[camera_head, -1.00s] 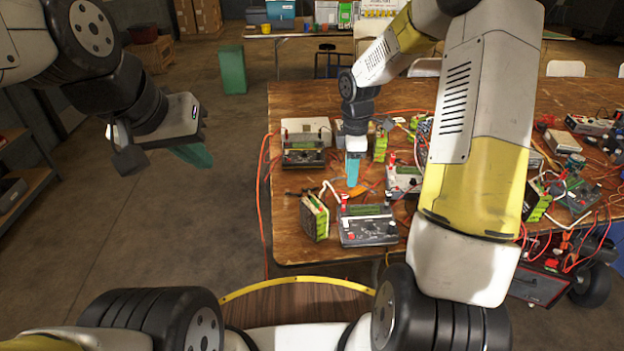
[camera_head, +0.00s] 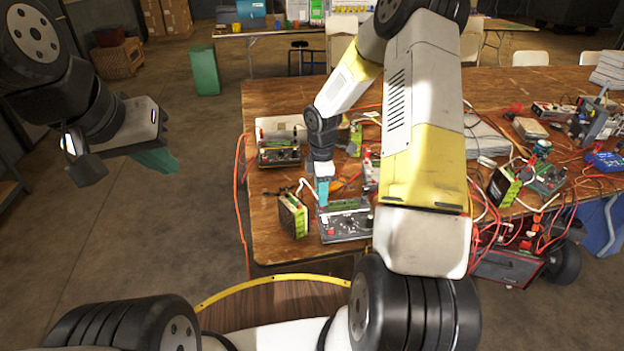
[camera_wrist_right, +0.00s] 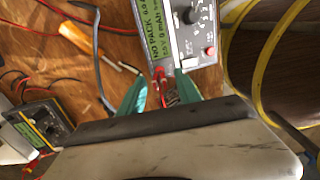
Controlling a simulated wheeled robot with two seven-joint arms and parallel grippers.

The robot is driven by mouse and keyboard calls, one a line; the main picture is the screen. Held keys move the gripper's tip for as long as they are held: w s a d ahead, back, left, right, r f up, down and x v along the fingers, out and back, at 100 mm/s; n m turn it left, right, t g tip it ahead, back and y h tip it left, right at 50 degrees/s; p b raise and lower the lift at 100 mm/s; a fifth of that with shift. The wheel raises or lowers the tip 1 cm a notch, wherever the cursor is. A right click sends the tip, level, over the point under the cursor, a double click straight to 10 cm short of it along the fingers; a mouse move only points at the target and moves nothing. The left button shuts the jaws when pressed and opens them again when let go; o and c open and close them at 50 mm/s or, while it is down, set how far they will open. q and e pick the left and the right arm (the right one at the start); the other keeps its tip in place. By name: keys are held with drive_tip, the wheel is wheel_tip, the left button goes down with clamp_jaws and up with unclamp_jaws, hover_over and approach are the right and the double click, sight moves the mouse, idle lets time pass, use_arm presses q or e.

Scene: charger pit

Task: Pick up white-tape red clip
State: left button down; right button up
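A red clip (camera_wrist_right: 161,84) with a pale part at its top lies against the edge of a grey charger (camera_wrist_right: 178,45) in the right wrist view. Whether the pale part is white tape I cannot tell. My right gripper (camera_wrist_right: 160,86) has its two teal fingers apart, one on each side of the clip. In the head view, my right gripper (camera_head: 322,192) points down at the back left of the charger (camera_head: 345,226), and the clip there is hidden. My left gripper (camera_head: 157,160) hangs over the floor, left of the table, its finger opening unclear.
A green-and-black battery pack (camera_head: 293,215) stands left of the charger on the wooden table (camera_head: 262,218). Another charger (camera_head: 279,150) sits behind. An orange-handled screwdriver (camera_wrist_right: 100,57) and loose cables lie near the clip. Cluttered cables and devices fill the table's right side.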

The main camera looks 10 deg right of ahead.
clamp_jaws()
drive_tip(key=shift+r, duration=0.1)
drive_tip(key=shift+r, duration=0.55)
wheel_tip(320, 180, up, 2)
drive_tip(key=shift+r, duration=0.1)
drive_tip(key=s+a, duration=0.2)
drive_tip(key=s, duration=0.5)
drive_tip(key=s+a+r, duration=0.1)
drive_tip(key=s+a, duration=0.1)
drive_tip(key=s, duration=0.6)
drive_tip(key=shift+s+r, duration=0.25)
